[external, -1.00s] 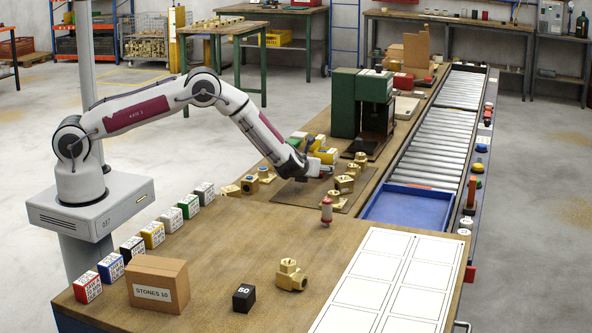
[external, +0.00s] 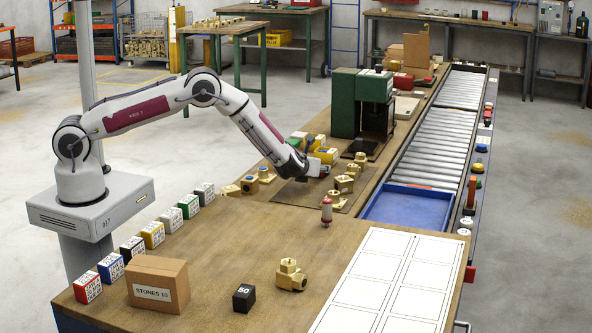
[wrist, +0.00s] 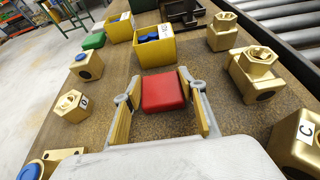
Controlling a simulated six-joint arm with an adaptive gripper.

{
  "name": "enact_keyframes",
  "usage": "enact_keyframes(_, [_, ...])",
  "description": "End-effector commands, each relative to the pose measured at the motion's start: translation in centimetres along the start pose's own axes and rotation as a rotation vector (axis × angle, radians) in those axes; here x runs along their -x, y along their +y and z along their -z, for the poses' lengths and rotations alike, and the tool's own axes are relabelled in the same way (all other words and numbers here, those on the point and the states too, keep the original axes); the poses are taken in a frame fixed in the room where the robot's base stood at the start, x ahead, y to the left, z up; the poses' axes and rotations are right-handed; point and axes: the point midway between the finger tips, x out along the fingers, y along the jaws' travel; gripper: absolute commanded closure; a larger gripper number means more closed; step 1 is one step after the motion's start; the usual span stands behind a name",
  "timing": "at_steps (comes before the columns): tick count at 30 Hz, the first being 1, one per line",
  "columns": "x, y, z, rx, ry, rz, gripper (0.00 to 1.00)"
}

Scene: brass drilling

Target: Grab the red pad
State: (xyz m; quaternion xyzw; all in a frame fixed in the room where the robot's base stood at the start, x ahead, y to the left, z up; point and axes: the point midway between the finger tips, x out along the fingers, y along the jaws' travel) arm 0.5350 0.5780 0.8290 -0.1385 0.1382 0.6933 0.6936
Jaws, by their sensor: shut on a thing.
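The red pad (wrist: 163,91) is a small flat block with rounded edges in the middle of the wrist view. My gripper (wrist: 162,98) has one finger on each side of it and is shut on it. In the external view my gripper (external: 318,168) is low over the dark mat, among the brass parts. The pad cannot be made out there, as my gripper hides it.
Brass fittings (wrist: 255,72) stand close on the right, and others (wrist: 86,66) on the left. Yellow boxes (wrist: 153,45) are just beyond the pad. A green press (external: 361,103) stands behind. A blue tray (external: 408,207) lies to the right.

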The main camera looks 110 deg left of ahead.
Motion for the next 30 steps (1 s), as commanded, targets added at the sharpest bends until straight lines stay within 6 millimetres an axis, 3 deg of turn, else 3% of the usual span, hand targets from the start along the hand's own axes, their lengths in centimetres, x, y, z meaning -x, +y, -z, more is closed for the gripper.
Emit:
enact_keyframes(11, [0.7, 0.0, -1.8, 0.002, -0.001, 0.000, 0.81])
enact_keyframes(30, [3.6, 0.0, -8.8, 0.001, -0.002, -0.001, 0.81])
